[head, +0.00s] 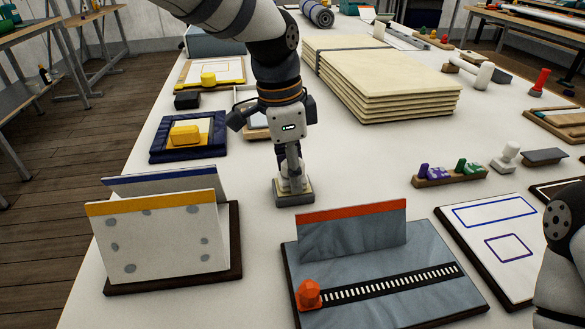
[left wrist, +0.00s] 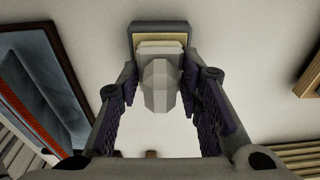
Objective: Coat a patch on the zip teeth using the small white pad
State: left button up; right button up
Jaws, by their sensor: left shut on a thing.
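The small white pad (head: 292,184) has a pale faceted handle and stands upright on a low dark-rimmed dish (head: 295,200) mid-table. My left gripper (head: 289,163) points down over it and is shut on its handle. In the left wrist view the fingers flank the pad's handle (left wrist: 161,85); the dish (left wrist: 134,32) shows beneath. The zip teeth (head: 392,284) are a white row on a black strip, running slantwise across a grey-blue board (head: 440,300) at the front. An orange slider (head: 308,294) sits at the strip's left end. My right gripper is out of view.
An upright orange-edged flap (head: 352,232) stands behind the zip. A spotted white panel (head: 155,245) stands front left. A blue tray with a yellow block (head: 186,135) is farther left. Stacked boards (head: 380,80) lie behind. Bare table lies between dish and zip board.

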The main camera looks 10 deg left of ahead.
pick_arm(q)
jog(key=shift+f, duration=0.1)
notch_tip(320, 180, up, 5)
jog(key=shift+f+p, duration=0.2)
jog(key=shift+p, duration=0.25)
jog(key=shift+r, duration=1.25)
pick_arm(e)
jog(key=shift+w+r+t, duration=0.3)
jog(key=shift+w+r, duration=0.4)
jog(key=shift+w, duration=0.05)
pick_arm(q)
jog(key=shift+f, duration=0.1)
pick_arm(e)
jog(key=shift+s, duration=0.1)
